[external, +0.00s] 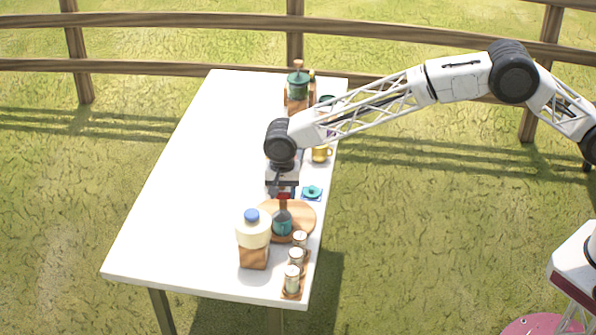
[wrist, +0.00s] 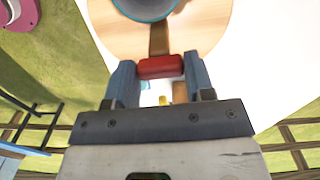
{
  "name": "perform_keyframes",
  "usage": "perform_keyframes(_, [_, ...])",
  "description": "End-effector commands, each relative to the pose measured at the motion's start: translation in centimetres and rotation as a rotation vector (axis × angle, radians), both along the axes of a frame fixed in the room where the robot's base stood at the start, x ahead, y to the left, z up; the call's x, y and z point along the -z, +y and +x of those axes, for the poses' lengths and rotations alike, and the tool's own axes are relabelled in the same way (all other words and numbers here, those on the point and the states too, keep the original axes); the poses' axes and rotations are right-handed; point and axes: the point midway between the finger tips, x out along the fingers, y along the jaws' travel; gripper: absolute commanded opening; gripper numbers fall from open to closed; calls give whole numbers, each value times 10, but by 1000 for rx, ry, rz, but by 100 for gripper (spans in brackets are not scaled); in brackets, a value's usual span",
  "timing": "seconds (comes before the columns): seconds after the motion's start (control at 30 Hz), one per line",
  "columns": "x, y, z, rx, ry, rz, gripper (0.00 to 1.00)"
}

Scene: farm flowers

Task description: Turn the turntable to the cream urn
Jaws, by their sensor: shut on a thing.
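The turntable (external: 304,214) is a round wooden disc near the front of the white table; part of it shows in the wrist view (wrist: 112,36). A wooden bar with a red grip (wrist: 160,67) extends from its edge. My gripper (external: 284,195) is shut on the red grip, with a blue finger on each side in the wrist view. A teal pot (external: 282,224) stands on the disc. The cream urn (external: 253,235) has a blue knob and stands on a wooden block (external: 254,258), at front left of the disc. It partly hides the disc's left edge.
Several small jars (external: 296,258) stand on a wooden rack at front right. A teal lid (external: 312,191) lies right of my gripper, and a yellow mug (external: 320,154) stands farther back. A green pot (external: 298,86) stands at the far end. The table's left side (external: 185,190) is clear.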

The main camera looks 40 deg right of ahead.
Motion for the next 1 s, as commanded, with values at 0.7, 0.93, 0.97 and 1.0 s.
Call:
perform_keyframes(0.7, [-3, 0, 1, 147, -2, 2, 6])
perform_keyframes(0.93, [-3, 0, 1, 147, -2, 2, 6])
perform_keyframes(0.97, [-3, 0, 1, 147, -2, 2, 50])
perform_keyframes(1.0, [-3, 0, 1, 147, -2, 2, 57])
